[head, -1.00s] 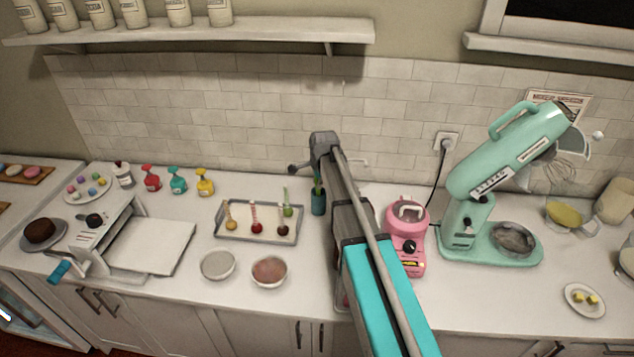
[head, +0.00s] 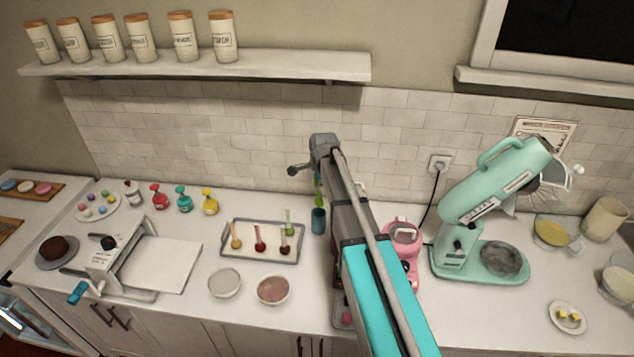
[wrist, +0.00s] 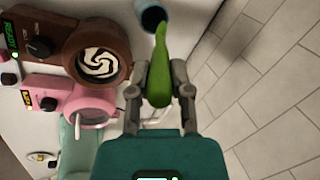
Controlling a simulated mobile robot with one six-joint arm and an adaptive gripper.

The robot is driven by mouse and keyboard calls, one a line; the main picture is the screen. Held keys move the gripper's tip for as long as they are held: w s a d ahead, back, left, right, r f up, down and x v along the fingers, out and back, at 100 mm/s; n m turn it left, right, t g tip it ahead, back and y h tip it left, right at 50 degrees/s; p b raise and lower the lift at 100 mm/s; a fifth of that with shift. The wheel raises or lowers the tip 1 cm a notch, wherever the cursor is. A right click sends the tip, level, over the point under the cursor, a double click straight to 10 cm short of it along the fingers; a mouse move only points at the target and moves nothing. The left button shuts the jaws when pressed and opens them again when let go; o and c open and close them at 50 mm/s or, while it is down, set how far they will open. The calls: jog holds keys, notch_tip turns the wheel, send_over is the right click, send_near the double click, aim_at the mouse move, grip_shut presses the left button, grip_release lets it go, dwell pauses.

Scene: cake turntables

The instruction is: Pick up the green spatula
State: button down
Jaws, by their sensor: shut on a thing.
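The green spatula (wrist: 161,88) is between the two fingers of my gripper (wrist: 160,70), which is shut on it. Its narrow end reaches the mouth of the blue cup (wrist: 152,16) in the wrist view. I cannot tell how much of it is still inside. In the head view the spatula (head: 317,190) shows as a thin green piece just above the blue cup (head: 318,221), beside my arm. My arm hides the fingers there.
A pink machine (head: 403,235) stands right of the cup, with a mint stand mixer (head: 490,200) beyond. A tray of cake pops (head: 232,252) lies to the left, with two bowls (head: 224,283) (head: 272,290) in front. The tiled wall (head: 250,150) is behind.

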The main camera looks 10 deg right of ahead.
jog(key=s+a, duration=0.2)
jog(key=s, duration=0.6)
jog(key=s+a, duration=0.3)
jog(key=s, duration=0.5)
jog(key=shift+s+a, duration=0.2)
jog(key=shift+s, duration=0.1)
jog(key=shift+f, duration=0.1)
jog(key=shift+g+y, duration=0.3)
jog(key=shift+g, duration=0.5)
jog(key=w+d+r+p, duration=0.1)
jog(key=w, duration=0.4)
jog(key=w+d+r+p, duration=0.2)
jog(key=w, duration=0.3)
jog(key=w+d+r+p, duration=0.1)
jog(key=w+r+p, duration=0.1)
jog(key=w, duration=0.3)
jog(key=shift+w+d, duration=0.15)
jog(key=shift+d, duration=0.15)
jog(key=shift+a, duration=0.1)
